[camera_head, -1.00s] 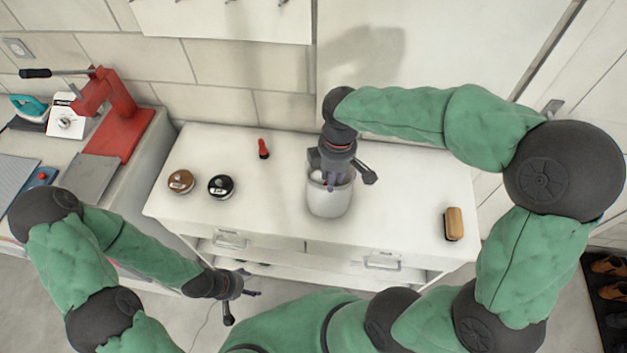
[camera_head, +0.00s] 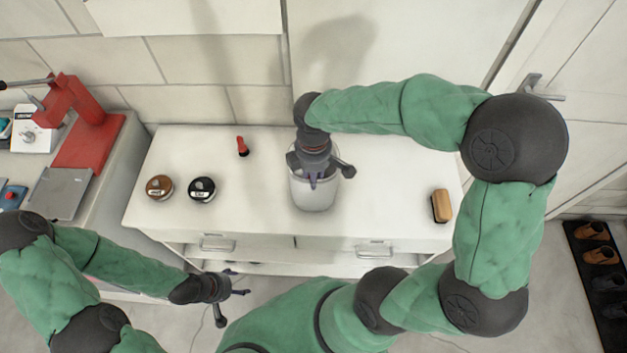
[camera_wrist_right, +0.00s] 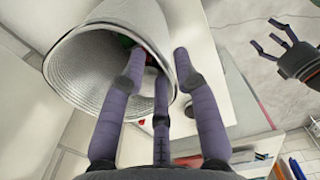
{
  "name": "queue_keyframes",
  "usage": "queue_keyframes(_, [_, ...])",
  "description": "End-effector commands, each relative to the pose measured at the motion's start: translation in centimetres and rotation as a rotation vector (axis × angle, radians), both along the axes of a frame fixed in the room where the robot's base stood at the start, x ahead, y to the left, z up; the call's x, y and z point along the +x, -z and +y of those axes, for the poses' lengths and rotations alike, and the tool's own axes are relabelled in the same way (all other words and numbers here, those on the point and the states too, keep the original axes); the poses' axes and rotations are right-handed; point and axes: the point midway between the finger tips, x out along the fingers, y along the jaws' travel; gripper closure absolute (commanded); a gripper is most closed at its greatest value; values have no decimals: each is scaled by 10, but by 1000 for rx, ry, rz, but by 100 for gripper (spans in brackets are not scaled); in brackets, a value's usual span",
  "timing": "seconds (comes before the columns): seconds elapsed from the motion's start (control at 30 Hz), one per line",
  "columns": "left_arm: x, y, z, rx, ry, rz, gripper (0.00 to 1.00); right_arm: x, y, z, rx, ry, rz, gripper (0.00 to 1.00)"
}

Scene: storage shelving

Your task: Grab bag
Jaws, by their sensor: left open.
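A white bucket-like container (camera_head: 313,195) stands on the white cabinet top in the head view and may be the bag. In the right wrist view it is a ribbed, silvery vessel (camera_wrist_right: 82,70) with its mouth facing the fingers and something green and red inside. My right gripper (camera_head: 317,183) is at its rim, covering part of the mouth. In the right wrist view its fingers (camera_wrist_right: 160,75) are spread, two reaching into the mouth and one along the rim's right side. My left gripper (camera_head: 240,284) is open and empty in front of the cabinet. It also shows in the wrist view (camera_wrist_right: 275,38).
A brown tin (camera_head: 159,188), a black tin (camera_head: 201,189), a small red item (camera_head: 243,146) and a brush (camera_head: 441,206) sit on the cabinet top (camera_head: 385,190). A red press (camera_head: 92,130) stands left. Shoes (camera_head: 598,256) lie at right.

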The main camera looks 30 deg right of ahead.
Motion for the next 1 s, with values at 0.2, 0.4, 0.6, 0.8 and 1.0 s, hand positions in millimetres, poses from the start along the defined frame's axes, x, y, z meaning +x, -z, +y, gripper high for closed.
queue_keyframes(0.2, [0,9,0,0,0,0,33,-1,30,-1,0,0,1,69])
queue_keyframes(0.4, [0,9,0,0,0,0,33,-1,31,0,0,0,0,69])
queue_keyframes(0.6, [0,9,0,0,0,0,33,-1,31,0,0,0,0,100])
queue_keyframes(0.8, [0,9,0,0,0,0,33,-1,31,0,0,0,0,100])
queue_keyframes(1.0, [0,8,0,0,0,0,33,-1,29,0,0,0,0,100])
